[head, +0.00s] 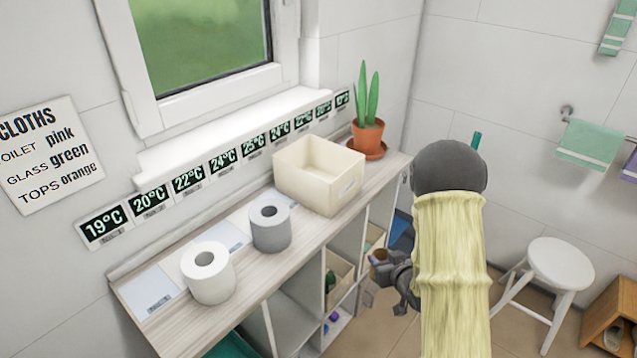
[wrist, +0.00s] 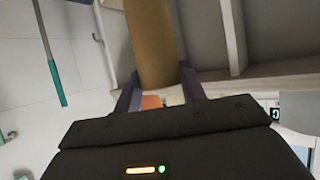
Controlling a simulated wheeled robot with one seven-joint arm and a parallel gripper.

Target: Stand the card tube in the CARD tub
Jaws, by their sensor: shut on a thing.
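My gripper (wrist: 160,88) is shut on the brown card tube (wrist: 150,45), which stands out beyond the fingers in the wrist view. In the head view my gripper (head: 384,266) is low beside the open side of the shelf unit, and only a small brown end of the tube shows there. An open cream tub (head: 318,192) stands on the shelf top at the back; its front label is too small to read. Other beige bins (head: 338,284) sit in the compartments below. I cannot tell which one is the CARD tub.
A white roll (head: 208,285) and a grey roll (head: 270,236) stand on the shelf top (head: 182,318). A potted plant (head: 367,136) is behind the cream tub. A white stool (head: 560,263) and a wooden box (head: 611,315) are at the right.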

